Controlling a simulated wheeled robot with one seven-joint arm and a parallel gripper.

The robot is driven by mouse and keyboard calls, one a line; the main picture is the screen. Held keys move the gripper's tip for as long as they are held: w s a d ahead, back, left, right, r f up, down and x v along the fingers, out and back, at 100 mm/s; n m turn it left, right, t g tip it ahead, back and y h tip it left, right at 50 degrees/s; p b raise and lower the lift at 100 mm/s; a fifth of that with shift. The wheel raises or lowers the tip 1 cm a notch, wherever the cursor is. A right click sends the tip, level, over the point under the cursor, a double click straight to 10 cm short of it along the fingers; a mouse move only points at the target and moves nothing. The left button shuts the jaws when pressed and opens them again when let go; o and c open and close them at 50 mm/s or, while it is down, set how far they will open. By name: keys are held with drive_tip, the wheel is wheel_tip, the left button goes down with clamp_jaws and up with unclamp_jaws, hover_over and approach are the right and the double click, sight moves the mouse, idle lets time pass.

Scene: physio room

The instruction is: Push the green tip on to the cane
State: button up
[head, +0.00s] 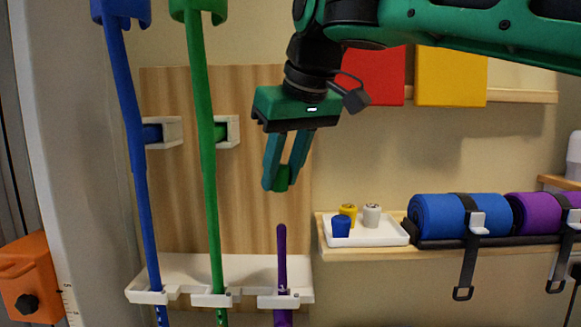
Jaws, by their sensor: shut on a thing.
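My gripper (279,180) points down and is shut on the green tip (282,178), a small dark green cap held between its fingertips. Below it, a purple cane (282,262) stands upright in the right slot of the white rack (245,270), its bare narrow end up. In the picture the green tip is just above that end, with a gap between them. Depth alignment cannot be told from this one view. The lower part of the purple cane runs out of the picture.
A blue cane (135,150) and a green cane (205,150) stand left of my gripper. On the right, a shelf (365,254) holds a white tray (398,239) with blue, yellow and grey tips, and a rolled blue mat (437,216) and purple mat (532,212).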

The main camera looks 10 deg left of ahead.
sight(282, 226)
drive_tip(key=shift+w, duration=0.45)
drive_tip(key=shift+w+d+f, duration=0.1)
drive_tip(key=shift+d+f, duration=0.05)
drive_tip(key=shift+f, duration=2.9)
drive_tip(key=shift+s, duration=0.35)
drive_tip(key=shift+f, duration=1.95)
drive_tip(key=o, duration=1.7)
drive_tip(key=shift+r, duration=0.1)
